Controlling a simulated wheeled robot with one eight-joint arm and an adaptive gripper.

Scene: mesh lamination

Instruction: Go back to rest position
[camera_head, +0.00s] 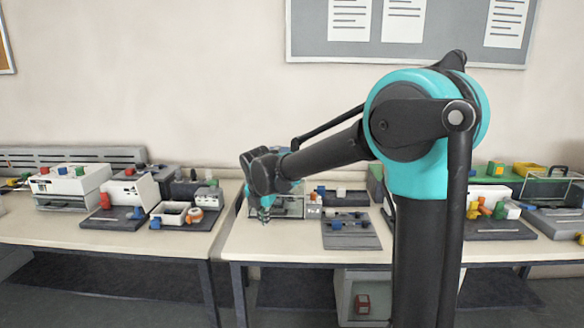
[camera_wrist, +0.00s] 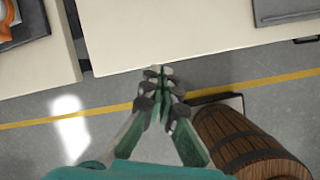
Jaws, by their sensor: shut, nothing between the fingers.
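My gripper (camera_head: 264,215) hangs at the end of my arm in the head view, near the left end of the right-hand table (camera_head: 270,240). In the wrist view my gripper (camera_wrist: 162,75) points at the front edge of a pale table (camera_wrist: 190,40). Its fingertips are together, with nothing between them. In the head view my arm hides part of the table and some of what stands on it.
A second table (camera_head: 150,237) stands at the left, across a narrow gap. Both tables carry several boxes and devices, including a grey plate (camera_head: 350,240). A wooden barrel (camera_wrist: 245,145) stands on the floor. A red object (camera_head: 362,303) sits below the table.

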